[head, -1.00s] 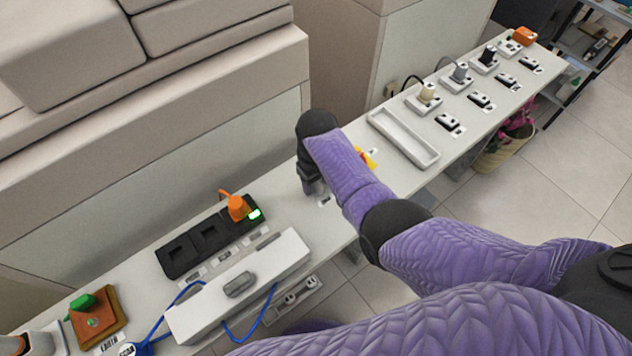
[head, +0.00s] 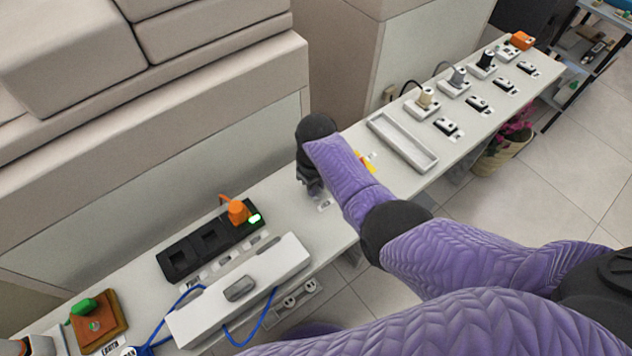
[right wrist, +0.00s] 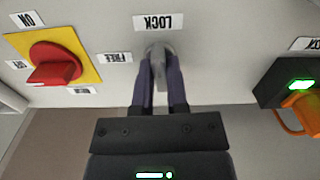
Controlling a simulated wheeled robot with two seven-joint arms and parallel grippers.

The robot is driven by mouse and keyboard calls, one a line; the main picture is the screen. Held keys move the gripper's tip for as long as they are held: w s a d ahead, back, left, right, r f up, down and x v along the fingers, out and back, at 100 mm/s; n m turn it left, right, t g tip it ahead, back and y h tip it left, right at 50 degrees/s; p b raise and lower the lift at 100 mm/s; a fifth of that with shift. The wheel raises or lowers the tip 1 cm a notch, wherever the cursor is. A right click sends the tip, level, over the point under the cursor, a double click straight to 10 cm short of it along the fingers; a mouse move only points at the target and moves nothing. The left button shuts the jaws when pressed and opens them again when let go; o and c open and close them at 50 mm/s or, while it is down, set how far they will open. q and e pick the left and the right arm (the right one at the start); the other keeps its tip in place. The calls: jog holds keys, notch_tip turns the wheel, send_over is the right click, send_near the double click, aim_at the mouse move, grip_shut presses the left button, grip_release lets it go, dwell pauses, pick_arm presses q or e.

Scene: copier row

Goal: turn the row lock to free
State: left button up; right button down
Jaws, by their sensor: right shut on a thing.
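The row lock is a small grey knob (right wrist: 157,55) on the pale bench top, seen in the right wrist view. Its LOCK label (right wrist: 158,22) is straight above it in that picture and its FREE label (right wrist: 115,57) is to its left. The knob looks upright in the picture, in line with LOCK. My right gripper (right wrist: 158,72) is shut on the knob, one finger on each side. In the head view my right gripper (head: 313,186) points down at the bench, and the knob is hidden there. My left gripper is not in view.
A red rotary switch (right wrist: 55,65) on a yellow plate is close on one side. A black socket block (head: 180,259) with an orange plug (head: 237,211) is on the other. An empty tray (head: 402,143) and several plugs stand farther along. A grey-handled white box (head: 290,256) is nearer.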

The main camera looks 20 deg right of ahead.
jog(key=n+p, duration=0.1)
jog(key=n, duration=0.2)
jog(key=shift+r, duration=0.1)
jog(key=n+p, duration=0.1)
jog(key=n, duration=0.3)
jog(key=shift+n, duration=0.4)
jog(key=n, duration=0.4)
jog(key=shift+n, duration=2.5)
jog(key=c, duration=0.6)
grip_release()
jog(key=shift+c, duration=0.2)
notch_tip(320, 180, up, 10)
jog(key=p, duration=0.6)
jog(key=shift+p, duration=0.35)
